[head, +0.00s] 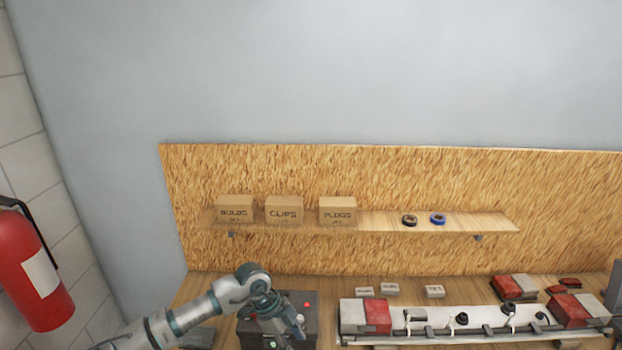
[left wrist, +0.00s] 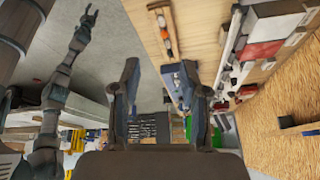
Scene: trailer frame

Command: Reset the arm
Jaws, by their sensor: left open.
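My left arm comes in from the lower left in the head view. Its gripper (head: 286,333) is over a dark box (head: 312,322) with a red light, at the near part of the bench; its fingers are hard to make out there. In the left wrist view the two fingers of my left gripper (left wrist: 158,72) stand wide apart with nothing held between them. Another arm with a small gripper (left wrist: 91,14) shows at the upper left of that view, likely my right one. It is too small to tell its opening.
A shelf (head: 470,222) holds cartons marked BULBS (head: 234,209), CLIPS (head: 284,210) and PLUGS (head: 338,211), plus two tape rolls (head: 438,219). On the bench, a pale rail fixture (head: 440,320) has red-grey blocks. A fire extinguisher (head: 32,265) hangs at the left.

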